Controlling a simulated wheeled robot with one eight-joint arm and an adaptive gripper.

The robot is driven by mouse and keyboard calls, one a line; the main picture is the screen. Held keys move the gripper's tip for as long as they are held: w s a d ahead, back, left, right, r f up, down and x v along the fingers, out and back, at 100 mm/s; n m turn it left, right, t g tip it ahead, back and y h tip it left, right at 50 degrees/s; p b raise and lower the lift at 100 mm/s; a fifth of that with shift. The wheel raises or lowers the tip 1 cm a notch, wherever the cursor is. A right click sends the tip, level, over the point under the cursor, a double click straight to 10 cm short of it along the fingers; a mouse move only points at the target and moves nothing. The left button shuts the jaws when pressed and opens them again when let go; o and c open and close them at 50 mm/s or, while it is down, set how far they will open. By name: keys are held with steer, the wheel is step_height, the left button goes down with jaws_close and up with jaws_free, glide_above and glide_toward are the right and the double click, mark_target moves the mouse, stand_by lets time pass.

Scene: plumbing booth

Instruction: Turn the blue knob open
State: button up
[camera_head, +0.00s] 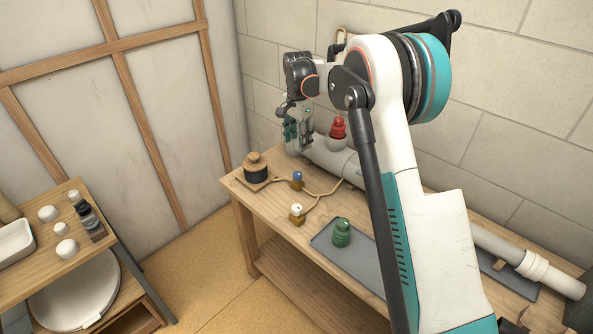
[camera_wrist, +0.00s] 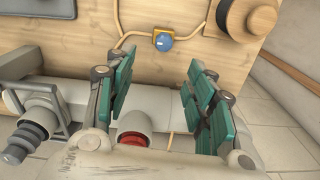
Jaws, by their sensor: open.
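The blue knob (camera_head: 297,175) sits on a small brass-coloured valve body on the wooden bench, joined to thin tan pipes. It also shows in the wrist view (camera_wrist: 164,41), at the top middle. My gripper (camera_head: 296,128) is above the back of the bench, over the large grey pipe and apart from the knob. In the wrist view my gripper (camera_wrist: 160,68) has its two green finger pads spread wide, with nothing between them. The knob appears beyond the gap between the fingertips.
A red knob (camera_head: 338,128) stands on the grey pipe (camera_head: 330,158) close to my gripper. A white knob (camera_head: 296,209), a green knob (camera_head: 342,236) on a grey tray, and a dark spool (camera_head: 256,170) are on the bench. A block wall (camera_head: 500,110) is behind.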

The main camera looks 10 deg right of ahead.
mark_target(297, 173)
steer(key=shift+m, duration=0.4)
steer(key=f+b, duration=0.1)
steer(key=f, duration=0.4)
steer(key=w+f+b, duration=0.1)
steer(key=f+b, duration=0.1)
steer(key=f, duration=0.4)
steer(key=f+b, duration=0.1)
steer(key=f, duration=0.4)
steer(key=shift+w+d+f, duration=0.1)
steer(key=shift+w+f, duration=0.1)
steer(key=c, duration=1.1)
